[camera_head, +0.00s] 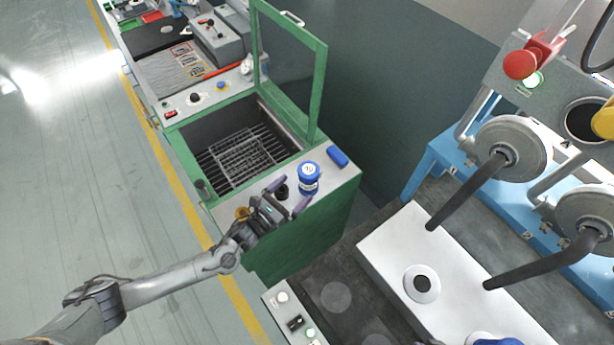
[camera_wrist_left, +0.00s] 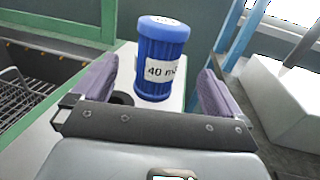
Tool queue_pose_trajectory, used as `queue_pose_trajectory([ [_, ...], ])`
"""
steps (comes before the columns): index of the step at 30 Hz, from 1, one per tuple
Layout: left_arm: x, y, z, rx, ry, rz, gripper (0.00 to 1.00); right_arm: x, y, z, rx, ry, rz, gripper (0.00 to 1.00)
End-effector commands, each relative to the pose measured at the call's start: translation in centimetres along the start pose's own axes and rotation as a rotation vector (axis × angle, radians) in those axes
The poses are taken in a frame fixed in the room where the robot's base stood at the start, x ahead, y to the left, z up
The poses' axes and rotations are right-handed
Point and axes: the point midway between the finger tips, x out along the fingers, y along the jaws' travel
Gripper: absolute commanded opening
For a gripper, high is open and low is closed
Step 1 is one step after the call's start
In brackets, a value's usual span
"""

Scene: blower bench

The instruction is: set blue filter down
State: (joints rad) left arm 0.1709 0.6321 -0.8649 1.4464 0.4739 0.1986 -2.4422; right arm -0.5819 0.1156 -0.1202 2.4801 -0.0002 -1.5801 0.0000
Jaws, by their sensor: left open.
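The blue filter (camera_head: 309,178) is a ribbed blue cylinder with a white label band. It stands upright on the pale top ledge at the near right corner of the green-framed machine. In the left wrist view the blue filter (camera_wrist_left: 160,58) stands between and just beyond my open fingers, with its label partly reading "40 m". My left gripper (camera_head: 289,196) is open, its purple-grey fingers spread on either side of the filter. In the left wrist view the gripper (camera_wrist_left: 158,92) shows gaps between its fingers and the filter. My right gripper is not in view.
A blue block (camera_head: 337,156) lies on the ledge behind the filter. A dark round knob (camera_head: 281,192) is beside the gripper. The machine has an open bay with a wire basket (camera_head: 240,158) and a raised green-framed lid (camera_head: 290,70). A white box (camera_head: 440,262) stands to the right.

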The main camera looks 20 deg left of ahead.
Motion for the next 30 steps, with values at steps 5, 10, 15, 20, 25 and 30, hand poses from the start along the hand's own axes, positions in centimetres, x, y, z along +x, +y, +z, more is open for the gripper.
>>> queue_pose_trajectory([
  [5,2.6,0.0,0.0,-0.001,-0.002,0.001,1.0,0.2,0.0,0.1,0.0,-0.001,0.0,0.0],
  [10,3.9,0.0,0.1,-0.002,-0.001,0.002,1.0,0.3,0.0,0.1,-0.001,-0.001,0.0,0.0],
  [15,4.8,0.0,0.1,-0.004,-0.001,0.002,1.0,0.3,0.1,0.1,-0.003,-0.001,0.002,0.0],
  [20,6.9,0.1,0.2,-0.004,-0.002,0.002,1.0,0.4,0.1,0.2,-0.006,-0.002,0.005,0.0],
  [25,8.7,0.2,0.2,-0.004,-0.001,0.002,1.0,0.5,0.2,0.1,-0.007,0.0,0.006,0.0],
  [30,9.2,0.2,0.2,-0.004,0.001,0.002,1.0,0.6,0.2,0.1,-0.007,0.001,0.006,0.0],
])
